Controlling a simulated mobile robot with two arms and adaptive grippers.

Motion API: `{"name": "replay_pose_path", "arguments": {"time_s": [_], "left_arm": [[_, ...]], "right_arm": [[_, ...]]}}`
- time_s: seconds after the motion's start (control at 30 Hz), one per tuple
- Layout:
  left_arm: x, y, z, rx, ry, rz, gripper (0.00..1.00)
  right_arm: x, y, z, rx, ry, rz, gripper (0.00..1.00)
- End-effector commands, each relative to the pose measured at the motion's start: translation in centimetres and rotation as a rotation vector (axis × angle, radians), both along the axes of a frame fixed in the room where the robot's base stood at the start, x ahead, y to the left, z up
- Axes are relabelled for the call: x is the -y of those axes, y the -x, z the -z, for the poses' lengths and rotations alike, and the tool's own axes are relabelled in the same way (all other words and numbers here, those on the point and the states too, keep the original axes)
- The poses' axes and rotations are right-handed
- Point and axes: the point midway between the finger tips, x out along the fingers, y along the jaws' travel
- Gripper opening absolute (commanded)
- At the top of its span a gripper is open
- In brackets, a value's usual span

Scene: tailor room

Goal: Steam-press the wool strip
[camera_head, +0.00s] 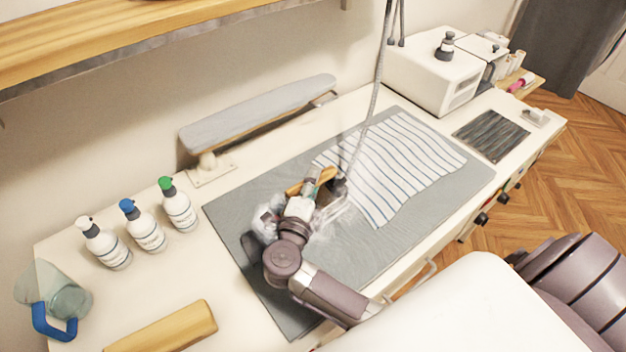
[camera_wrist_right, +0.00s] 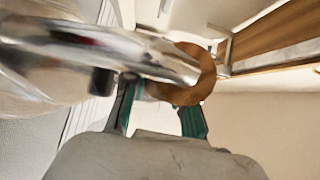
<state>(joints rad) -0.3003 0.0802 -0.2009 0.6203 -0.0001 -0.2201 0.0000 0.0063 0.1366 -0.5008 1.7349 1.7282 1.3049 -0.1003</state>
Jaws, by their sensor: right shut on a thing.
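My right gripper (camera_head: 312,180) is shut on the wooden handle of a steam iron (camera_head: 328,174) over the left half of the grey pressing mat (camera_head: 400,251). The iron's handle (camera_wrist_right: 207,80) also shows in the right wrist view, between the green-padded fingers, beside a shiny metal tube. White steam surrounds the gripper and iron. My arm and the steam hide most of the iron's body, and I cannot tell whether it touches the mat. A white cloth with dark stripes (camera_head: 400,165) lies on the mat, right of the iron. I cannot make out a separate wool strip. My left gripper is not in view.
A hose (camera_head: 373,105) rises from the iron. A padded sleeve board (camera_head: 260,112) stands behind the mat. Several bottles (camera_head: 145,230), a blue-handled jug (camera_head: 65,300) and a wooden block (camera_head: 165,328) are left. A white machine (camera_head: 430,80) and dark panel (camera_head: 490,135) are right.

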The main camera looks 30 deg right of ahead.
Motion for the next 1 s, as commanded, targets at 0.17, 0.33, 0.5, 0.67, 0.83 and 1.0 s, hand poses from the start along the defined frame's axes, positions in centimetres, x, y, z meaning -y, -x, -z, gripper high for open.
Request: {"name": "replay_pose_path", "arguments": {"time_s": [0.17,0.33,0.5,0.67,0.83,1.0], "left_arm": [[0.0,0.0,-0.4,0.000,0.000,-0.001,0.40],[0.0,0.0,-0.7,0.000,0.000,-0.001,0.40],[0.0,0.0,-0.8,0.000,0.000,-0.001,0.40],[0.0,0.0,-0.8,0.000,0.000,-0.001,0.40],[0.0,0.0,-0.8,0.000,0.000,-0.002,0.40],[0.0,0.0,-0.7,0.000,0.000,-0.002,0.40]], "right_arm": [[0.1,0.4,-0.4,0.007,0.001,0.000,0.00],[0.2,1.1,-0.4,0.006,0.001,0.000,0.00],[0.2,1.5,-0.3,0.005,0.002,0.000,0.00],[0.2,1.5,-0.3,0.005,0.002,0.000,0.00],[0.2,1.4,-0.2,0.004,0.001,0.000,0.00],[0.2,1.1,-0.2,0.005,0.001,0.000,0.00]]}}
